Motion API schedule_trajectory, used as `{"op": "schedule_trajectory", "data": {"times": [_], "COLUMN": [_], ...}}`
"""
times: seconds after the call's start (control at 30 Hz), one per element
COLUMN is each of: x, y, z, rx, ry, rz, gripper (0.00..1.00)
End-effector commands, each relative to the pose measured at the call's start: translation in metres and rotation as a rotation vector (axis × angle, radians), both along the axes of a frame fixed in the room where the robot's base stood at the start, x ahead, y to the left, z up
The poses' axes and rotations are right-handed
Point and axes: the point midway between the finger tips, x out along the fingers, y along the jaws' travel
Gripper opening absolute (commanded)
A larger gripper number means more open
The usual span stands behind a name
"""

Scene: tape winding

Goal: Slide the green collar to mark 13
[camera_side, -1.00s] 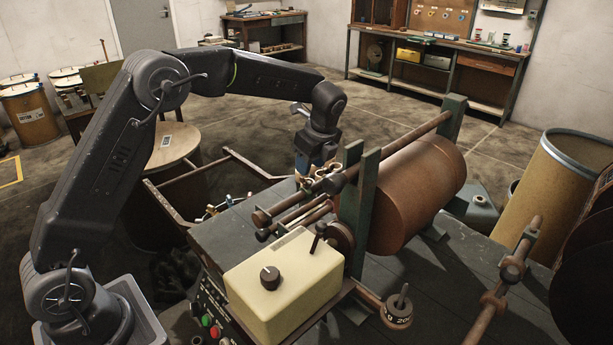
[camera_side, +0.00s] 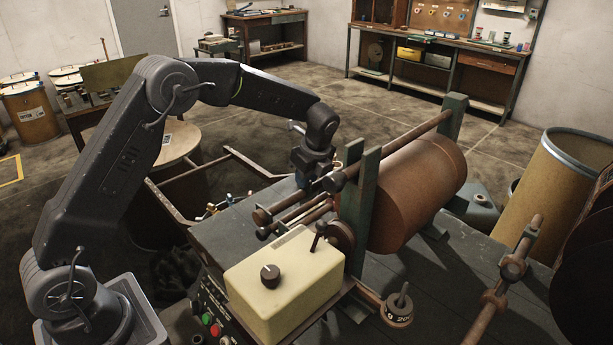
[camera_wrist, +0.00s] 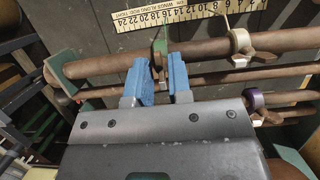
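The green collar (camera_wrist: 159,46) sits on the thick brown rod (camera_wrist: 205,63) in the wrist view, with a brown wing-like piece on its near side. My gripper (camera_wrist: 162,68) has its two blue fingers on either side of this collar, across the rod. The gap between them is narrow, and I cannot tell whether they press on the collar. The yellow number scale (camera_wrist: 190,14) lies beyond the rod; the collar is roughly below its middle numbers, exact mark unclear. In the side view my gripper (camera_side: 309,184) is low at the rods, and the collar cannot be made out.
A cream collar (camera_wrist: 240,42) is on the same rod to the right. A purple collar (camera_wrist: 253,98) is on a nearer rod. In the side view, a green upright (camera_side: 361,205), a brown drum (camera_side: 418,195) and a cream box (camera_side: 286,285) stand close to the rods.

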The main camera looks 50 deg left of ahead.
Motion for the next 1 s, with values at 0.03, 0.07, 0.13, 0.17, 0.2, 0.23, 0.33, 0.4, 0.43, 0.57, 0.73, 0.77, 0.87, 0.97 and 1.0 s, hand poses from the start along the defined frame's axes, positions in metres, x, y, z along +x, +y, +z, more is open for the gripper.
{"op": "schedule_trajectory", "data": {"times": [0.03, 0.07, 0.13, 0.17, 0.2, 0.23, 0.33, 0.4, 0.43, 0.57, 0.73, 0.77, 0.87, 0.97, 1.0], "x": [0.000, 0.000, 0.000, 0.000, 0.000, 0.000, 0.000, 0.002, 0.003, 0.009, 0.015, 0.016, 0.020, 0.024, 0.026], "y": [0.000, 0.000, 0.000, 0.000, 0.000, 0.000, 0.000, 0.000, 0.000, 0.000, 0.000, 0.000, 0.000, 0.000, 0.000], "z": [0.000, 0.000, 0.000, 0.000, 0.000, 0.000, 0.000, 0.000, 0.000, 0.001, 0.000, 0.000, 0.001, 0.000, 0.001], "rx": [0.000, 0.000, 0.000, 0.000, 0.000, 0.000, 0.000, 0.000, 0.000, 0.000, 0.000, 0.000, 0.000, 0.000, 0.000], "ry": [0.000, 0.000, 0.000, 0.000, 0.000, 0.000, 0.000, -0.001, -0.001, -0.003, -0.002, -0.002, -0.003, -0.003, -0.003], "rz": [0.000, 0.000, 0.000, 0.000, 0.000, 0.000, 0.000, 0.000, 0.000, 0.000, 0.000, 0.000, 0.000, -0.001, -0.001], "gripper": [0.14, 0.11, 0.04, 0.02, 0.00, 0.00, 0.00, 0.00, 0.00, 0.00, 0.00, 0.00, 0.00, 0.00, 0.00]}}
